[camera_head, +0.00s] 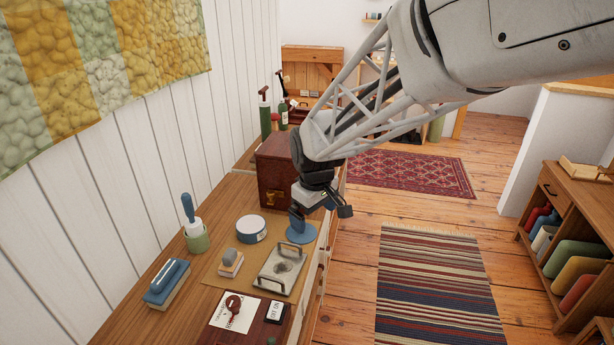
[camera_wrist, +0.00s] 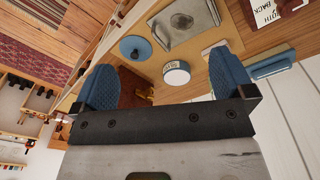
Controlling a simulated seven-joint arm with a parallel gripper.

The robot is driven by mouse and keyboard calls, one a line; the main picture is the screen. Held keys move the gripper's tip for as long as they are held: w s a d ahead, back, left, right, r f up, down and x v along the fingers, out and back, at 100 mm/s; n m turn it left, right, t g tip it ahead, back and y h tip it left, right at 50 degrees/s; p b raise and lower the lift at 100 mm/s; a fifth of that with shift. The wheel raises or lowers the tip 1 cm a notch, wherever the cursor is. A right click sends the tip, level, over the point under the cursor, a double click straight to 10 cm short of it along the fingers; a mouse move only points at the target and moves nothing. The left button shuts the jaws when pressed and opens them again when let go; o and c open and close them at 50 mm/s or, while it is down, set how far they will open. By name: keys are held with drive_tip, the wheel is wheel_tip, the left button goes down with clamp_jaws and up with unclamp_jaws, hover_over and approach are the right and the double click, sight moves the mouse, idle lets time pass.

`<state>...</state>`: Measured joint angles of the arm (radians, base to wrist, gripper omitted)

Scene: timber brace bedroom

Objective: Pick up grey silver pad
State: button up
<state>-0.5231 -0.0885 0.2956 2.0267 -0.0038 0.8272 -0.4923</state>
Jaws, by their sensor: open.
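The grey silver pad (camera_head: 267,282) is a flat, squarish plate with raised handles and a darker spot in its middle. It lies on a tan mat near the front edge of the wooden counter. It also shows at the top of the wrist view (camera_wrist: 200,22). My gripper (camera_head: 320,212) is open and empty, above and beyond the pad, near the counter's right edge. Its two blue fingers stand wide apart in the wrist view (camera_wrist: 163,65). One finger partly overlaps a blue disc (camera_head: 302,237) in the head view.
A round blue-and-white tin (camera_head: 251,230) and a small grey-topped block (camera_head: 230,260) sit near the pad. A dark red wooden box (camera_head: 274,175) stands behind, close to my gripper. A blue block (camera_head: 168,283) and green cup (camera_head: 197,240) are left. A sign card (camera_head: 232,311) lies in front.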

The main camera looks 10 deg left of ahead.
sight(228, 253)
drive_tip(key=a+f+n, duration=0.2)
drive_tip(key=a+f, duration=0.3)
drive_tip(key=a, duration=0.3)
drive_tip(key=a+f+n, duration=0.2)
drive_tip(key=a+f, duration=0.3)
drive_tip(key=a, duration=0.3)
drive_tip(key=a+f+n, duration=0.2)
drive_tip(key=a+f, duration=0.3)
drive_tip(key=a, duration=0.3)
drive_tip(key=shift+s+a+g, duration=0.3)
drive_tip(key=shift+s+g, duration=0.05)
drive_tip(key=shift+g, duration=0.05)
drive_tip(key=shift+f, duration=0.15)
drive_tip(key=shift+f, duration=1.2)
drive_tip(key=shift+f, duration=0.1)
drive_tip(key=shift+w+f, duration=0.1)
drive_tip(key=shift+f, duration=2.4)
drive_tip(key=shift+c, duration=0.3)
